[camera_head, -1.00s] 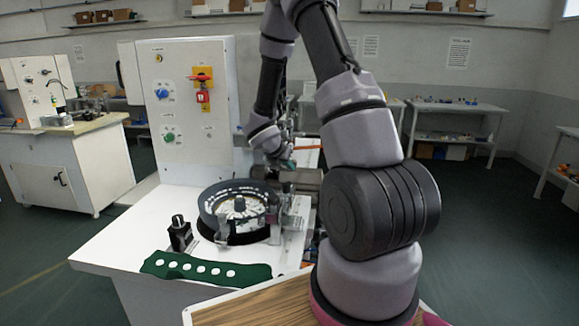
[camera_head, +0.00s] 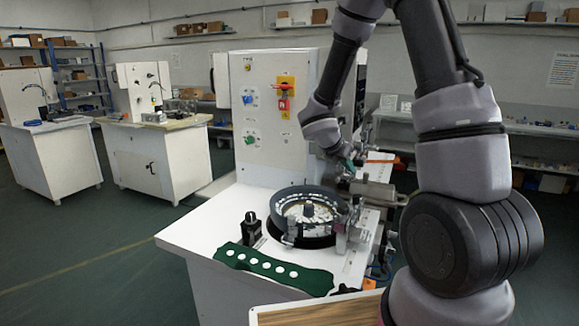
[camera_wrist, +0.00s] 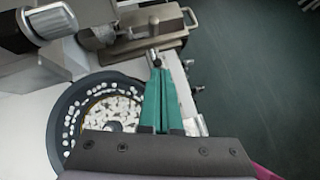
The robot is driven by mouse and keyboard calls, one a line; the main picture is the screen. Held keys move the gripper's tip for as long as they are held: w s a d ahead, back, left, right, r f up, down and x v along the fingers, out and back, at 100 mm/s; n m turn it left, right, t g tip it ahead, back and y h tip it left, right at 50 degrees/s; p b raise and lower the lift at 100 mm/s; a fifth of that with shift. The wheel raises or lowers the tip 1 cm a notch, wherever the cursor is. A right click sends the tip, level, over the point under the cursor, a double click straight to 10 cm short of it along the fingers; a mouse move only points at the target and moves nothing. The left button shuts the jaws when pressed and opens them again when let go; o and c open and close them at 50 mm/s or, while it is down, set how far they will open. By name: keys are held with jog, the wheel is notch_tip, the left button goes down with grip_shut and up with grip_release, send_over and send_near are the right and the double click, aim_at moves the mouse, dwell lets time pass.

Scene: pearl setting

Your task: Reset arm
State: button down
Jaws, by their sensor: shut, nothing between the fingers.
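My gripper's green fingers show in the wrist view (camera_wrist: 160,98), shut with nothing between them. They point over the right side of the round feeder bowl (camera_wrist: 72,122), toward a metal block (camera_wrist: 150,32). In the head view my gripper (camera_head: 352,168) hangs above and behind the bowl (camera_head: 290,196), partly hidden by my arm and the metal parts. The bowl holds many small white pieces. My arm is bent, rising at the right and reaching down over the machine table (camera_head: 200,236).
A dark green strip with white round spots (camera_head: 272,268) lies at the table's front. A small black device (camera_head: 250,230) stands beside the bowl. A white control cabinet (camera_head: 262,120) stands behind. A wooden-topped surface (camera_head: 320,312) is close in front. Open floor lies at the left.

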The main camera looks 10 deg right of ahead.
jog(key=s+d+r+m+g+y, duration=0.2)
jog(key=s+r+m+y, duration=0.1)
jog(key=s+r+m, duration=1.15)
jog(key=s+a+r+m+t+y, duration=0.4)
jog(key=s+a+r+m+y, duration=0.2)
jog(key=m, duration=0.8)
jog(key=s+a+r, duration=0.2)
jog(key=s+a, duration=0.1)
jog(key=shift+s+a+r+m, duration=0.2)
jog(key=shift+s+r+m, duration=0.1)
jog(key=shift+s+m, duration=0.1)
